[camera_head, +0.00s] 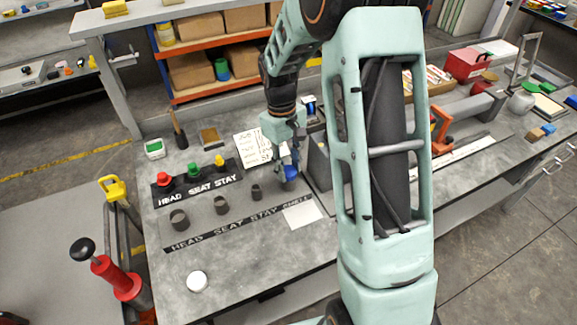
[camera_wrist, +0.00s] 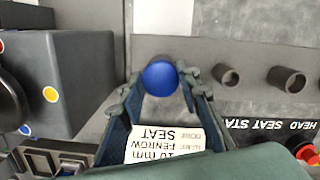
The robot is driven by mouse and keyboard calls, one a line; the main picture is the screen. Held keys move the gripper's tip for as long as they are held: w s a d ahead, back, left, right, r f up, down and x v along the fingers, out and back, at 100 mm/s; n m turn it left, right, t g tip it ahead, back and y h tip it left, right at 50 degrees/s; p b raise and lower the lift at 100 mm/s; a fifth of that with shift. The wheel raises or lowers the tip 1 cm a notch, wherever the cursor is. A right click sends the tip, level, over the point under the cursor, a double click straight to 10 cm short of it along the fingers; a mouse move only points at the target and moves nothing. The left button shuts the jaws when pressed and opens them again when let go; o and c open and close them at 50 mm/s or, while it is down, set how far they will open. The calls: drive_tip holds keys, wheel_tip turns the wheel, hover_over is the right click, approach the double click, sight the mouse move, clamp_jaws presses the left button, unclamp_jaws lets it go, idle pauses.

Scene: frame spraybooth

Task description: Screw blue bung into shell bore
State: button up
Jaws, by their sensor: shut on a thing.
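The blue bung (camera_head: 291,173) is a round blue cap, held between the fingertips of my gripper (camera_head: 287,163). In the wrist view the blue bung (camera_wrist: 160,78) sits between the two fingers of my gripper (camera_wrist: 159,86). The gripper is shut on it, low over the bench at the right end of the row of tubes, by the word SHELL on the black front strip (camera_head: 240,224). A little grey shows behind the bung's edge in the wrist view. The shell bore is hidden beneath the bung and fingers, so I cannot tell if they touch.
Open dark tubes (camera_head: 179,219), (camera_head: 221,205) and (camera_head: 256,192) stand left of the bung. Red (camera_head: 164,179), green (camera_head: 193,169) and yellow (camera_head: 219,160) bungs stand behind them. A dark box (camera_wrist: 70,83) is close beside my gripper. The bench's front left is mostly clear.

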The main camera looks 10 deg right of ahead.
drive_tip(key=m, duration=0.4)
drive_tip(key=o, duration=0.9)
drive_tip(key=shift+c, duration=0.2)
